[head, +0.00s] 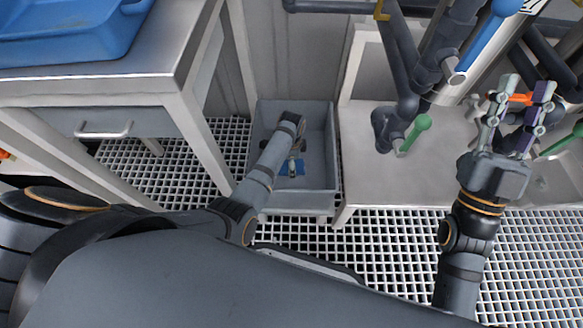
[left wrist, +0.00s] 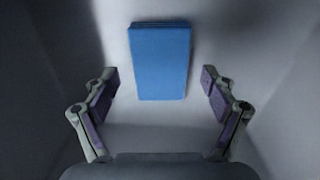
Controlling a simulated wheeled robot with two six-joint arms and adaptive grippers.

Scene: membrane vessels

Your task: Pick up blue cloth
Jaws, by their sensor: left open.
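The blue cloth (head: 290,168) lies flat as a small folded rectangle on the floor of a grey open drawer or bin (head: 322,150). In the left wrist view the blue cloth (left wrist: 160,62) is just ahead of my left gripper (left wrist: 160,85), centred between its spread fingers and touching neither. In the head view my left gripper (head: 292,158) reaches down into the bin over the cloth, and its hand hides part of it. My right gripper (head: 517,102) is raised at the right, its fingers apart, with an orange part visible behind or between them.
The bin's walls stand close around my left gripper. A steel table (head: 150,75) with a blue tub (head: 65,30) stands at the left. Dark pipes (head: 400,75) with a green-handled valve (head: 415,132) rise at the right. The floor is white grating (head: 380,235).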

